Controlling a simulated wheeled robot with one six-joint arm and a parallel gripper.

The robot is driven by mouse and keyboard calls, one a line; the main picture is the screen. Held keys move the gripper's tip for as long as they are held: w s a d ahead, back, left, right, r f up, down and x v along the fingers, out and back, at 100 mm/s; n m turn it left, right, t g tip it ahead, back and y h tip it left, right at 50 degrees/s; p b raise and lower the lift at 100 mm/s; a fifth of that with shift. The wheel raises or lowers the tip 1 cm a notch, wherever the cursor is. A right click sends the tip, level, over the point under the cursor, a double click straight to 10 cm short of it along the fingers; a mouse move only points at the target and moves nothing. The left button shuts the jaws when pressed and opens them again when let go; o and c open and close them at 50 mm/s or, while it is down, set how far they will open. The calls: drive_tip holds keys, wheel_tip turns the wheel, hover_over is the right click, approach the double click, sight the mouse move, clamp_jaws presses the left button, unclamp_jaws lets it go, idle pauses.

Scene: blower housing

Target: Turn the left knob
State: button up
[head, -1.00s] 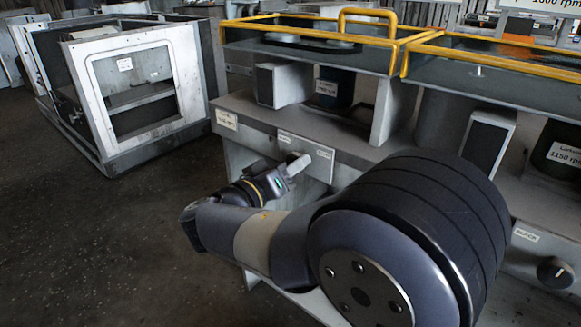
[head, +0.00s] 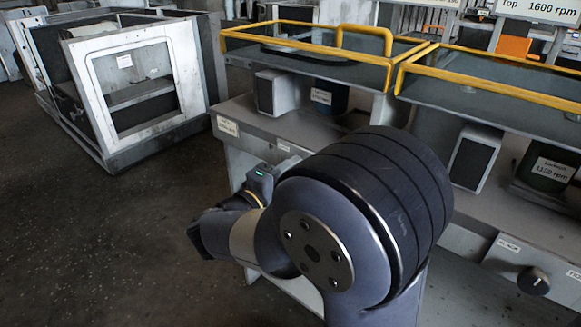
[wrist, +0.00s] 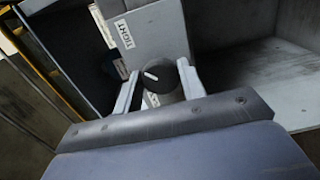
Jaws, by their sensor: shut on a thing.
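The left knob (wrist: 157,77) shows in the wrist view as a dark round knob with a white pointer line. My gripper (wrist: 158,85) has one pale finger on each side of it and is shut on it. The pointer slants toward the upper left in that view. In the head view my own arm hides this knob and my gripper's fingers. A second dark knob (head: 533,281) shows at the right of the head view, with its white mark near upright.
A white label (wrist: 124,33) sits on the panel by the gripped knob. Yellow rails (head: 310,50) edge the platforms above the grey bench (head: 262,122). A white metal frame (head: 150,85) stands at the far left, with open dark floor (head: 100,240) before it.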

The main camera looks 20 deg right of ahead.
drive_tip(key=shift+r+n+p, duration=0.1)
drive_tip(key=shift+n+p, duration=0.8)
drive_tip(key=shift+n, duration=0.5)
drive_tip(key=o, duration=1)
drive_tip(key=shift+c, duration=0.2)
drive_tip(key=p+v, duration=0.1)
drive_tip(key=v, duration=1)
drive_tip(key=shift+w, duration=0.15)
drive_tip(key=x, duration=1.1)
drive_tip(key=shift+b, duration=0.45)
